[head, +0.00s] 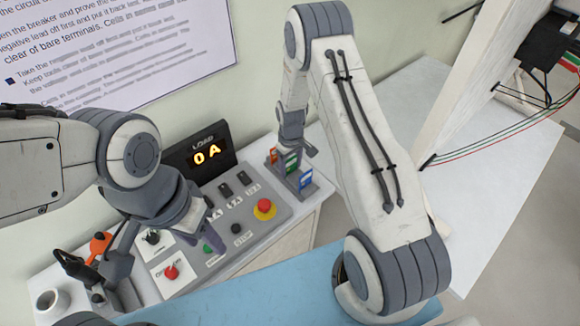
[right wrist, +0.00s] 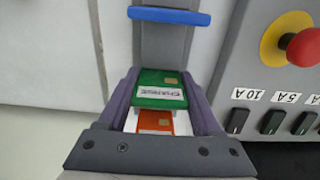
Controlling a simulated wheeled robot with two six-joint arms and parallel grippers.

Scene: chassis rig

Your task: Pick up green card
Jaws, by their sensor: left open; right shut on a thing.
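The green card (right wrist: 160,84) has a gold chip and a white label. It sits between the two fingers of my right gripper (right wrist: 162,96) in the right wrist view, and the gripper is shut on it. In the head view my right gripper (head: 296,148) is at the grey card rack (head: 300,192), with part of the green card (head: 291,164) showing below it. I cannot tell whether the card is still in its slot. My left gripper (head: 192,226) is open over the control panel, its fingertips partly unclear.
An orange card (right wrist: 156,122) and a blue card (head: 305,179) flank the green card. The control panel (head: 222,238) has a red emergency knob (head: 264,209) beside the rack and a lit load display (head: 207,153). A mug (head: 50,300) stands at lower left.

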